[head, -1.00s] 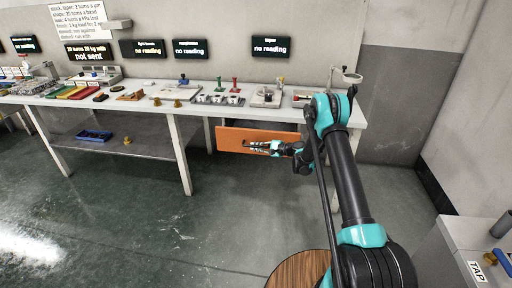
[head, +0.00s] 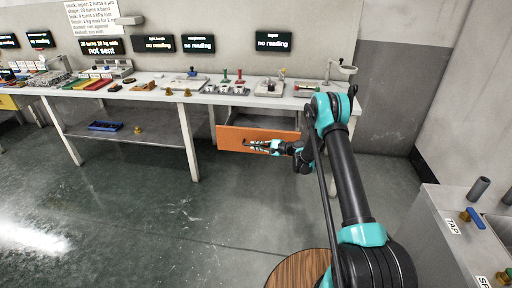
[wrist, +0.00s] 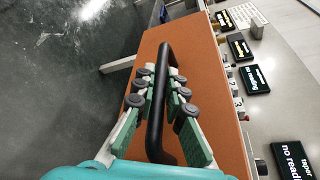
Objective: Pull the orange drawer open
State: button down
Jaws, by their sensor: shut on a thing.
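The orange drawer (head: 232,138) sits under the right part of the long bench, and a dark gap shows behind its front, so it stands partly out. Its black bar handle (wrist: 160,105) crosses the orange front in the wrist view. My gripper (head: 252,144) is at the drawer front in the head view. In the wrist view my gripper (wrist: 163,95) has its green-padded fingers on both sides of the handle, shut on it. The drawer's inside is mostly hidden by the bench top.
The bench (head: 205,98) carries small tools, blocks and weights, with dark screens on the wall behind. A grey cabinet (head: 455,235) labelled TAP stands at the right. A round wooden top (head: 300,270) is near my base. The floor before the drawer is clear.

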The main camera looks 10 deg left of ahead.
jog(key=shift+d, duration=0.1)
jog(key=c, duration=1.6)
grip_release()
jog(key=shift+o, duration=0.2)
jog(key=v, duration=1.2)
